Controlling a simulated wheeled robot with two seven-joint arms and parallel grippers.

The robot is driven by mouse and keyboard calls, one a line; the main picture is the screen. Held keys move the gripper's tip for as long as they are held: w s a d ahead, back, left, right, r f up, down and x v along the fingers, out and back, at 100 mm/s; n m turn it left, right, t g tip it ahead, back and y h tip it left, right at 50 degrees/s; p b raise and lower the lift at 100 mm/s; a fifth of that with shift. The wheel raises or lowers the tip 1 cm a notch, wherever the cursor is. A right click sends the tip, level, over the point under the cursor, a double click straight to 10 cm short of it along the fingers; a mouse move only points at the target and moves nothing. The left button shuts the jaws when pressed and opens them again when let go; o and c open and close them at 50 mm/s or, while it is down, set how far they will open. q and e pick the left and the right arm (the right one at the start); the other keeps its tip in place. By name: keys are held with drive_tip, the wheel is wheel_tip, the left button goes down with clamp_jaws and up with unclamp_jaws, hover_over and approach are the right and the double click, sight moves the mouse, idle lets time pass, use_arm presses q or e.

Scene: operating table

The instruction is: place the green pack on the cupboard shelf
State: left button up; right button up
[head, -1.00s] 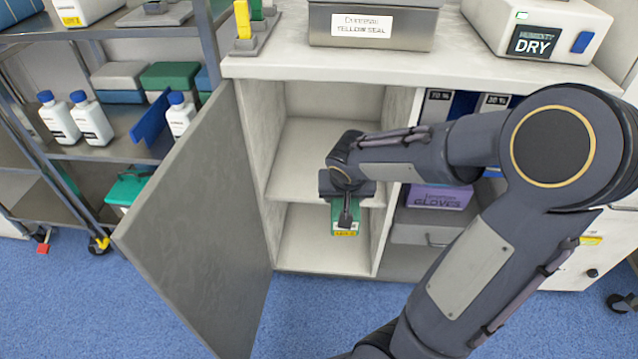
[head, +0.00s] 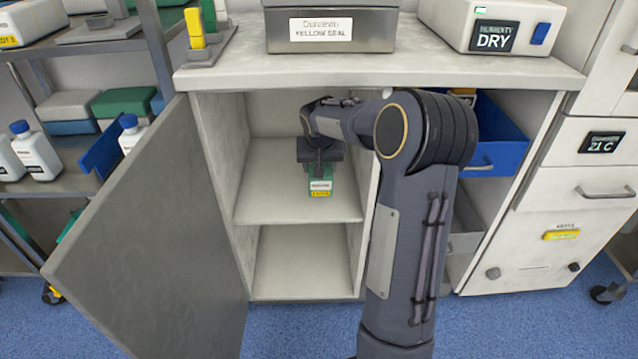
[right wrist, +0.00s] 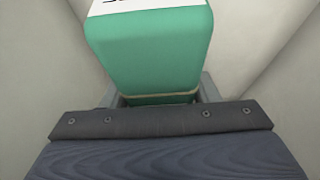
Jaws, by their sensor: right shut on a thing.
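The green pack (head: 320,184) has a white and yellow label and is inside the open cupboard, above the front part of the middle shelf (head: 290,205). My right gripper (head: 320,164) is shut on it from behind and above. In the right wrist view the green pack (right wrist: 155,55) fills the upper middle, between the fingers of the gripper (right wrist: 155,95). I cannot tell whether the pack's underside touches the shelf. My left gripper is not in view.
The cupboard door (head: 160,230) stands open to the left. The lower compartment (head: 300,265) is empty. A metal box (head: 330,30) and a white device (head: 495,25) stand on the countertop. A blue drawer (head: 497,135) sits right of my arm. A rack with bottles (head: 35,150) is at left.

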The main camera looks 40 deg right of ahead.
drive_tip(key=shift+w+d+f, duration=0.1)
drive_tip(key=shift+w+d, duration=0.55)
drive_tip(key=shift+w, duration=0.1)
drive_tip(key=shift+s+a+f+b, duration=0.1)
drive_tip(key=shift+f+b, duration=0.4)
drive_tip(key=shift+f, duration=0.2)
drive_tip(key=shift+f+b, duration=1.85)
drive_tip(key=shift+f, duration=1.05)
drive_tip(key=o, duration=1.1)
